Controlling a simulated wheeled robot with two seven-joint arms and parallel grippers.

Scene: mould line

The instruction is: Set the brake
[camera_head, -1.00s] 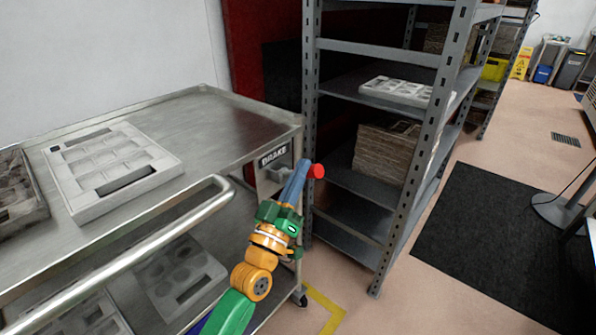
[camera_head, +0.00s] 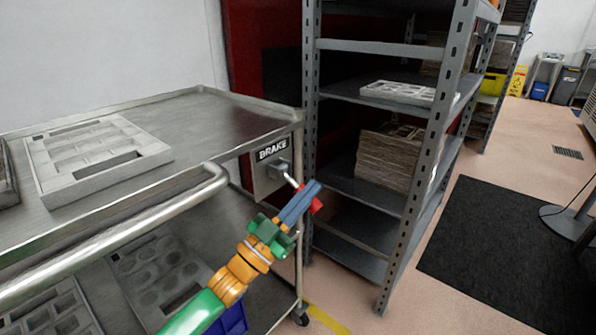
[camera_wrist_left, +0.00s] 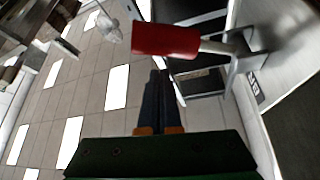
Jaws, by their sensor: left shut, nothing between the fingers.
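The brake lever has a red grip (camera_head: 317,205) on a thin metal rod that comes out of a grey box (camera_head: 268,178) labelled BRAKE, at the cart's corner. In the head view the lever slopes down to the right, and my left gripper (camera_head: 314,188) partly hides the red grip. The gripper's blue fingers are shut and empty. In the left wrist view the red grip (camera_wrist_left: 166,40) lies across, just beyond the shut fingertips (camera_wrist_left: 159,75), with its rod running right to a metal bracket (camera_wrist_left: 242,52). I cannot tell whether the fingers touch the grip.
The steel cart (camera_head: 215,125) carries a pale mould tray (camera_head: 60,190) on top, and more trays lie on its lower shelf. A grey rack (camera_head: 438,140) stands close on the right. A dark mat (camera_head: 500,250) lies on the floor beyond it.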

